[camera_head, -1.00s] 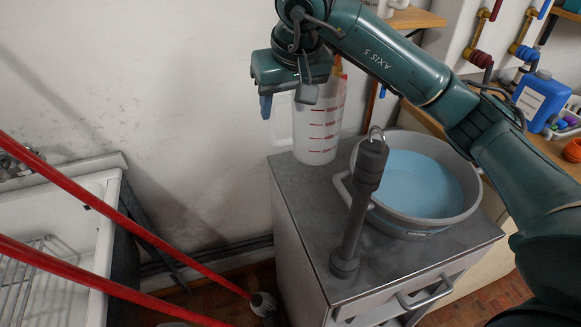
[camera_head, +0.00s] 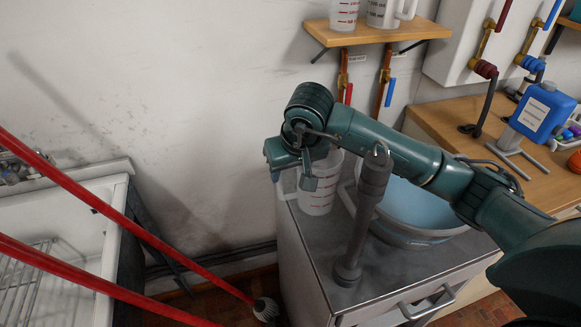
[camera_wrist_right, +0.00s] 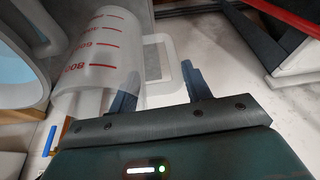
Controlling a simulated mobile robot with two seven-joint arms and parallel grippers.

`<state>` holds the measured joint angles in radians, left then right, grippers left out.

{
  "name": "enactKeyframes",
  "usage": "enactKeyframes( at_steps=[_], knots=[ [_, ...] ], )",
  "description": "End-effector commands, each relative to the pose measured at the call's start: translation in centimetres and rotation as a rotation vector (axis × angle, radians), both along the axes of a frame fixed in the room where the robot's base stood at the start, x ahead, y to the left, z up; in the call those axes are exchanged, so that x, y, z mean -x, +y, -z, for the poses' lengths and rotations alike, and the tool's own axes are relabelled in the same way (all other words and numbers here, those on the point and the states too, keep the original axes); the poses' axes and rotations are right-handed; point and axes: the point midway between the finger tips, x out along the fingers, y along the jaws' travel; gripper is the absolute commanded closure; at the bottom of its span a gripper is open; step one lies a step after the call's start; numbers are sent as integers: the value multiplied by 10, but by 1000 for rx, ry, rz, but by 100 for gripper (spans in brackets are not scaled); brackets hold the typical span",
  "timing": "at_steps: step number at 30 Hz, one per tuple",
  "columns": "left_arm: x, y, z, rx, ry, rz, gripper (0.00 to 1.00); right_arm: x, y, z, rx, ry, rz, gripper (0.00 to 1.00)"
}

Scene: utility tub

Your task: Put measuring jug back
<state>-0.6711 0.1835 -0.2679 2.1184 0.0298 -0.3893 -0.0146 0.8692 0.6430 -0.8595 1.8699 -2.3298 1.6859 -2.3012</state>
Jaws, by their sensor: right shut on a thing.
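The measuring jug (camera_head: 318,194) is translucent white with red marks, upright at the back left corner of the grey cabinet top (camera_head: 318,240). I cannot tell whether its base touches the surface. In the right wrist view the jug (camera_wrist_right: 98,55) is at the upper left, with its pale handle (camera_wrist_right: 182,72) beside the fingers. My right gripper (camera_head: 288,180) is at the jug's left side, shut on the handle; its fingers (camera_wrist_right: 160,88) show in the wrist view. The arm hides the jug's top in the head view. My left gripper is not in view.
A grey tub (camera_head: 412,228) with blue inside stands right of the jug. A dark grey upright tool (camera_head: 362,215) stands in front. A wooden shelf (camera_head: 385,33) above holds more white containers. A blue canister (camera_head: 542,108) is at right. Two red poles cross the left.

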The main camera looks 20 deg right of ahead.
Motion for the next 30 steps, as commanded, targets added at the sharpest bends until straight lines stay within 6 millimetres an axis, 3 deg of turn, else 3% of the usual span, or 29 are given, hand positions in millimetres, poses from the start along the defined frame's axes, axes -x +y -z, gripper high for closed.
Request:
enactKeyframes(
  at_steps=[6,7,14,25,30],
  knots=[
    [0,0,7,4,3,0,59,0,0,5,1,-1,0,100],
    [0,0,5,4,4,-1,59,0,0,3,1,0,0,49],
    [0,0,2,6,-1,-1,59,0,0,3,1,1,0,30],
    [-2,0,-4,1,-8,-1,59,1,0,-5,0,-1,0,30],
    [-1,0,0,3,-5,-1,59,11,-1,-33,2,-6,0,30]
  ],
)
